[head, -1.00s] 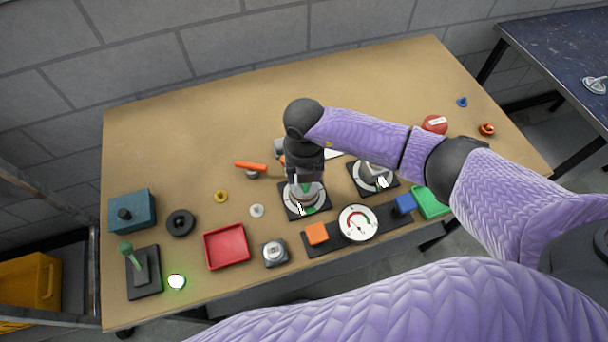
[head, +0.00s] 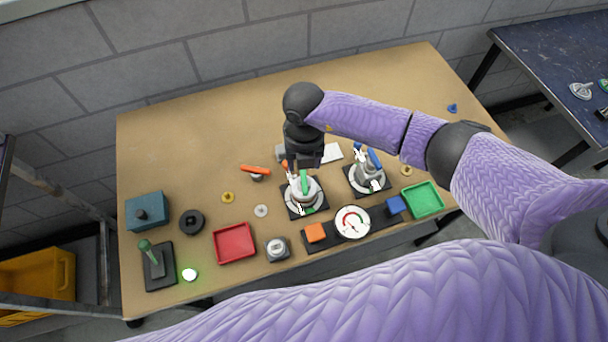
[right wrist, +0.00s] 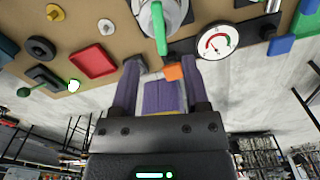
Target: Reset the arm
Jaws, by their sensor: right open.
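My right arm (head: 365,120) reaches in from the right in the head view. Its gripper (head: 303,165) hangs over the bench, just behind and above a round device with a green handle (head: 304,182). In the right wrist view the gripper (right wrist: 160,75) is open, with a gap between its two fingers and nothing held. The green handle (right wrist: 160,28) is ahead of the fingers in that view, apart from them. My left gripper is not in view.
The bench (head: 220,120) is clear at the back left. Near the gripper are a blue-handled device (head: 370,172), a gauge (head: 352,222), an orange block (head: 315,233) and an orange handle (head: 255,170). Red (head: 234,243) and green (head: 423,199) trays sit along the front.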

